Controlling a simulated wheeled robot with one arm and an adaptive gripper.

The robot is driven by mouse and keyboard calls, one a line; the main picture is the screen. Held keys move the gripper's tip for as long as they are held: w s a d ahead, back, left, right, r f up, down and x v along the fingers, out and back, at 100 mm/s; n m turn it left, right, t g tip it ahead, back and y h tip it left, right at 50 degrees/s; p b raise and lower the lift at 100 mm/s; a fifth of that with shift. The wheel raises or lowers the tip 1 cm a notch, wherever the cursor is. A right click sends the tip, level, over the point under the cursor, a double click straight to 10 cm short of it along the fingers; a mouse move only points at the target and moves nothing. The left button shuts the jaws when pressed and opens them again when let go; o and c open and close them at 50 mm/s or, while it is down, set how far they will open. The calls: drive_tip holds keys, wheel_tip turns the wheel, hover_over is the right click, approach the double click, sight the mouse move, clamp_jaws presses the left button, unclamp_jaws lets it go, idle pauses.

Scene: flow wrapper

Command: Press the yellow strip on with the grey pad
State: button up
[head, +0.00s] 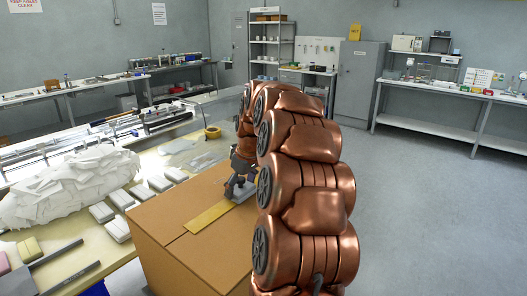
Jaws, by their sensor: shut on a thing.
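The yellow strip (208,218) lies flat on top of a brown cardboard box (165,235). My gripper (240,187) is low over the far right part of the box top, at the far end of the strip. It is shut on the grey pad (246,194), which shows as a small grey block beneath the fingers. The pad looks to be down at the strip's far end; I cannot tell whether it touches. My copper-coloured arm hides the right part of the box and part of the gripper.
Shelves, a grey cabinet (360,85) and side benches line the walls. The floor at right is clear.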

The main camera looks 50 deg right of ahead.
sight(206, 216)
drive_tip(key=shift+s+a+f+b, duration=0.15)
drive_tip(key=shift+a+b, duration=0.25)
drive_tip(key=shift+a, duration=1.8)
drive_tip(key=shift+s+a+r+b, duration=0.1)
drive_tip(key=shift+s+a+b, duration=0.2)
drive_tip(key=shift+a, duration=1.85)
drive_tip(key=shift+s+a+f+b, duration=0.1)
drive_tip(key=shift+a+b, duration=0.35)
drive_tip(key=shift+a, duration=1.75)
drive_tip(key=shift+a+r, duration=0.1)
drive_tip(key=shift+r, duration=0.1)
wheel_tip(206, 216, up, 8)
drive_tip(key=p, duration=0.2)
